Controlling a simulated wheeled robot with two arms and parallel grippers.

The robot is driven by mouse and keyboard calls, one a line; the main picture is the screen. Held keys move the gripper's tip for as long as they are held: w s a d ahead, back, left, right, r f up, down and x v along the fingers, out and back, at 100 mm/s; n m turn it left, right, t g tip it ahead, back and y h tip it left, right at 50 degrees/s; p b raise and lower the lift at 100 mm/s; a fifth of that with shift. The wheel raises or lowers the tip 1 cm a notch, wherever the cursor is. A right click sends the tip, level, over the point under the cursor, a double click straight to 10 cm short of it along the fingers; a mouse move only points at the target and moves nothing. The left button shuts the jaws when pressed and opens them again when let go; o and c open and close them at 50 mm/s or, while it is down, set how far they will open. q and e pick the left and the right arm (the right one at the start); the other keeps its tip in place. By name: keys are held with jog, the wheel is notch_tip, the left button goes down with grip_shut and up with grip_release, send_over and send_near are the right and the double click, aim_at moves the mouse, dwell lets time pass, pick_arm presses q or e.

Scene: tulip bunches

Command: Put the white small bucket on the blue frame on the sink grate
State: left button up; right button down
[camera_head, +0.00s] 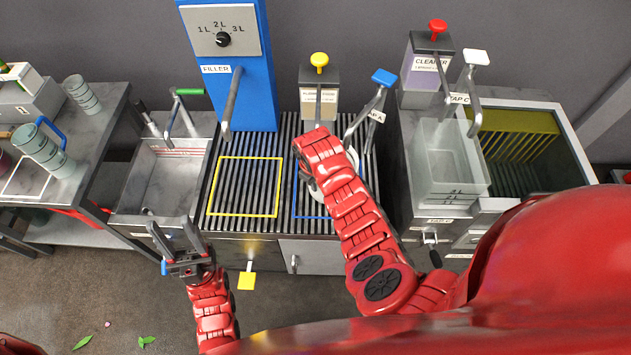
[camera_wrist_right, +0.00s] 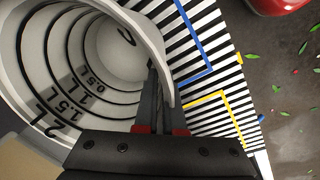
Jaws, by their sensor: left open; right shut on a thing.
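The white small bucket (camera_head: 353,160) is mostly hidden behind my right arm in the head view, over the blue frame (camera_head: 294,195) on the sink grate (camera_head: 285,150). The right wrist view looks into the bucket (camera_wrist_right: 75,60), which shows black litre rings and looks empty. My right gripper (camera_wrist_right: 160,110) is shut on its rim. A corner of the blue frame (camera_wrist_right: 208,70) shows beside the bucket there. I cannot tell whether the bucket touches the grate. My left gripper (camera_head: 178,238) is open and empty, in front of the left sink.
A yellow frame (camera_head: 245,214) lies left of the blue one, with bare grate inside. A blue filler (camera_head: 237,90) and a yellow-topped dispenser (camera_head: 319,88) stand behind. Tap A (camera_head: 370,105) is close to my right arm. A clear container (camera_head: 447,160) stands at right.

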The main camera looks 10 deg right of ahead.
jog(key=shift+w+f, duration=0.1)
jog(key=shift+f, duration=0.1)
jog(key=c, duration=1)
grip_release()
